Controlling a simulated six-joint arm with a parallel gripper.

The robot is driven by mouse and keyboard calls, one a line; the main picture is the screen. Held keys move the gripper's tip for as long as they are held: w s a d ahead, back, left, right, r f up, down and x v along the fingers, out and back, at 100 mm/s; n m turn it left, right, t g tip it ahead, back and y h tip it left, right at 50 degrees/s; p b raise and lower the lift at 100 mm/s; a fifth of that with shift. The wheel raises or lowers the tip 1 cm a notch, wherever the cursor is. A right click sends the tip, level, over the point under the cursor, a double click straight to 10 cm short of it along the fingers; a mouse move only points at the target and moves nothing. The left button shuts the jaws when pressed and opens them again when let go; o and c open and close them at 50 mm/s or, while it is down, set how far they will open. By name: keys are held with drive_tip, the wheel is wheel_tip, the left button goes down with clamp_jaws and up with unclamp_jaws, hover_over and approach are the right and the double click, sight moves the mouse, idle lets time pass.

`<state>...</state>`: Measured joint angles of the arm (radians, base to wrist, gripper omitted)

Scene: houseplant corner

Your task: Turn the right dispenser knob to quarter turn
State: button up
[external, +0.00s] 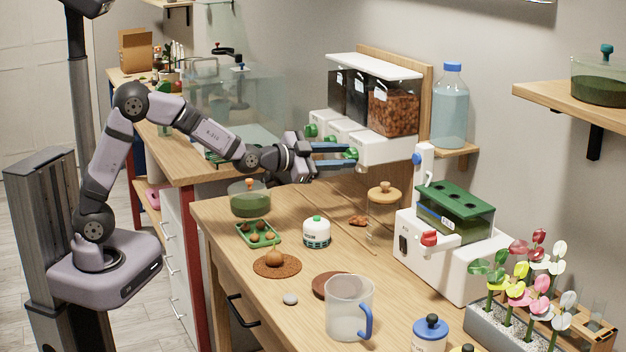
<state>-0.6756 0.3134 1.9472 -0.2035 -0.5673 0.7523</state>
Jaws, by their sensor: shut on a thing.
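The dispenser (347,143) is a white unit with three clear bins on a wooden backboard at the back of the table. Its right bin (392,108) holds brown chunks. The right knob (352,154) is green and mostly hidden by my fingers. My gripper (350,156) reaches in from the left and is shut on this knob. The knob's turn angle cannot be made out. Another green knob (311,130) shows at the left of the dispenser's front.
A glass jar with a wooden lid (384,196) stands below the dispenser, with brown chunks (358,221) beside it. A white machine (450,254) stands right.

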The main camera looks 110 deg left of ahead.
drive_tip(key=o, duration=1)
drive_tip(key=shift+b+v, duration=0.8)
drive_tip(key=shift+v, duration=2.85)
